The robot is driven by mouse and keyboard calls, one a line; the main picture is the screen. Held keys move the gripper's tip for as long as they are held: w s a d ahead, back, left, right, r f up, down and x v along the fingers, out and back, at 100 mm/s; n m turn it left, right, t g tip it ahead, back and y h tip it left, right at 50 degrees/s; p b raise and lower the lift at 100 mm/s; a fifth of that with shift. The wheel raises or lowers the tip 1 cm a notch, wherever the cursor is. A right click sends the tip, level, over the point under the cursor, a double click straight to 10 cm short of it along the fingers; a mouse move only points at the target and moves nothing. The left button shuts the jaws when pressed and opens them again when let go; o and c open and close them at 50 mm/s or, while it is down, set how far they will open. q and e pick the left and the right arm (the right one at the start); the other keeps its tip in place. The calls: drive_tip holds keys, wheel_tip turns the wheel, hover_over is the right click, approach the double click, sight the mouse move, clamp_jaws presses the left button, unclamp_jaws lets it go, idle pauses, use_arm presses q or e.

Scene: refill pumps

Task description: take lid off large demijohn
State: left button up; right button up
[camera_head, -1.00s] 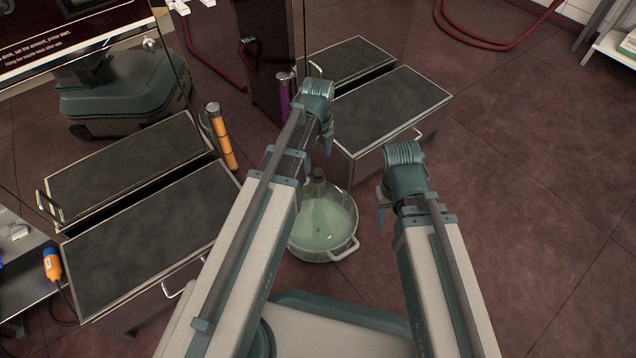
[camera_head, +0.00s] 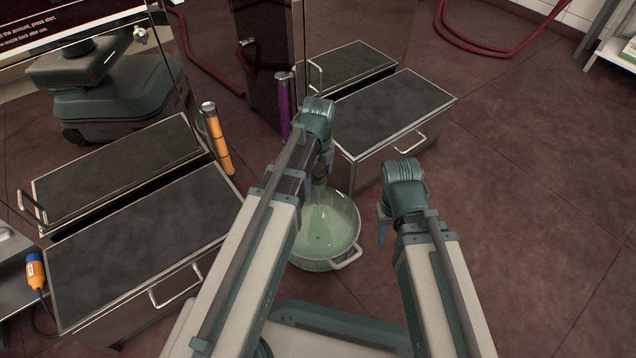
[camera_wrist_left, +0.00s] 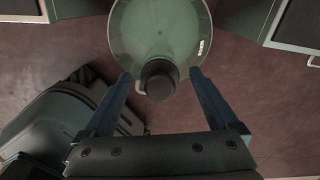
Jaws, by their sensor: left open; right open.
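The large demijohn (camera_head: 325,228) is a pale green glass vessel with a side handle, standing on the floor. In the left wrist view the demijohn (camera_wrist_left: 160,30) is at the top, with its dark round lid (camera_wrist_left: 159,79) toward me. My left gripper (camera_wrist_left: 160,78) is open, with its blue fingertips on either side of the lid and visible space between. I cannot tell how high above the lid the fingers are. In the head view my left gripper (camera_head: 327,160) hangs over the demijohn's neck and partly hides the lid. My right gripper (camera_head: 383,225) is open and empty, right of the demijohn.
Grey-topped steps or cabinets (camera_head: 140,245) stand left of the demijohn, and another (camera_head: 390,112) stands behind it. An orange cylinder (camera_head: 217,140) and a purple one (camera_head: 283,105) stand upright at the back. The floor at right is clear.

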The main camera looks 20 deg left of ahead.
use_arm(q)
drive_tip(key=c, duration=1.4)
drive_tip(key=shift+r, duration=0.15)
use_arm(e)
drive_tip(key=shift+r, duration=0.15)
